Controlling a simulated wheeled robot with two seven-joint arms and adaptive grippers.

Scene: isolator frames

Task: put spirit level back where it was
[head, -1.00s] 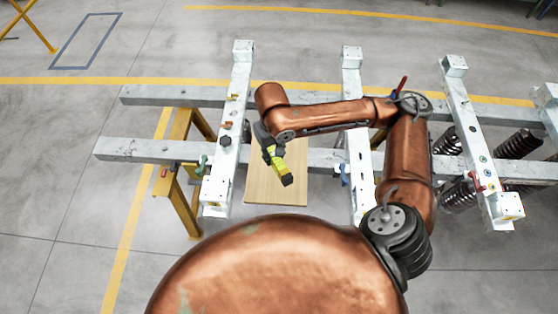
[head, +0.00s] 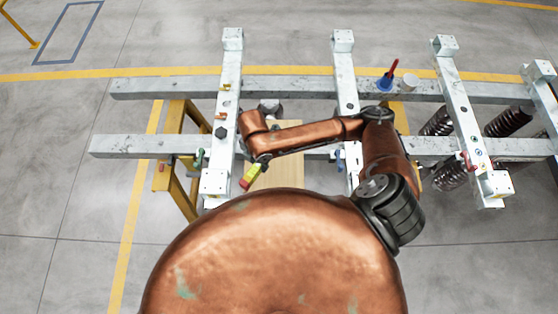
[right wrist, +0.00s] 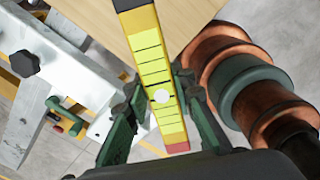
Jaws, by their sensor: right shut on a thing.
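The spirit level (head: 251,177) is a yellow bar with a red end, held at a tilt beside the left edge of the wooden board in the head view. In the right wrist view the spirit level (right wrist: 153,50) runs from a black part at the top to a red end at the bottom, with a pale round spot mid-length. My right gripper (right wrist: 158,88) is shut on it, with green fingers on both sides. In the head view my right gripper (head: 261,161) is small and partly hidden by the arm. My left gripper is not in view.
The wooden board (head: 286,172) lies between two metal crossbars; the left crossbar (head: 215,180) is close to the level. Dark coil springs (head: 505,122) lie right.

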